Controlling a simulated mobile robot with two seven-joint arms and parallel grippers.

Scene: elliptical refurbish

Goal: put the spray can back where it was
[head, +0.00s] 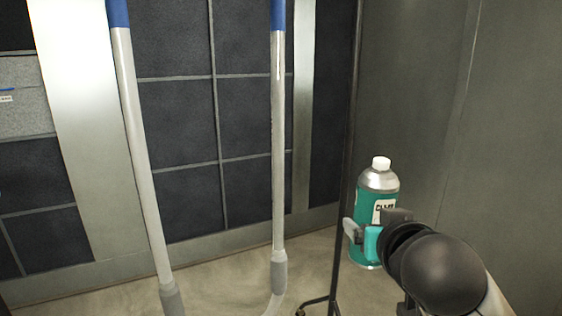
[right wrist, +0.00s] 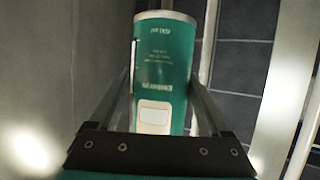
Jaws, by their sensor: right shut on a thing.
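The spray can (head: 379,185) is a teal can with a silver shoulder and a white cap, at the right of the head view. It looks close to upright. My right gripper (head: 362,238) is shut on the lower part of its body. In the right wrist view the teal can (right wrist: 164,75) lies between the two fingers of my right gripper (right wrist: 163,95), with its printing upside down. The head view does not show clearly whether its base touches anything. My left gripper is not in view.
A frame of pale tubes with blue tops (head: 278,130) stands at the left and middle. A thin dark pole (head: 344,150) with a footed base stands just left of the can. Behind are a dark tiled wall (head: 180,120) and a grey wall (head: 420,100). Beige floor (head: 235,278) shows below.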

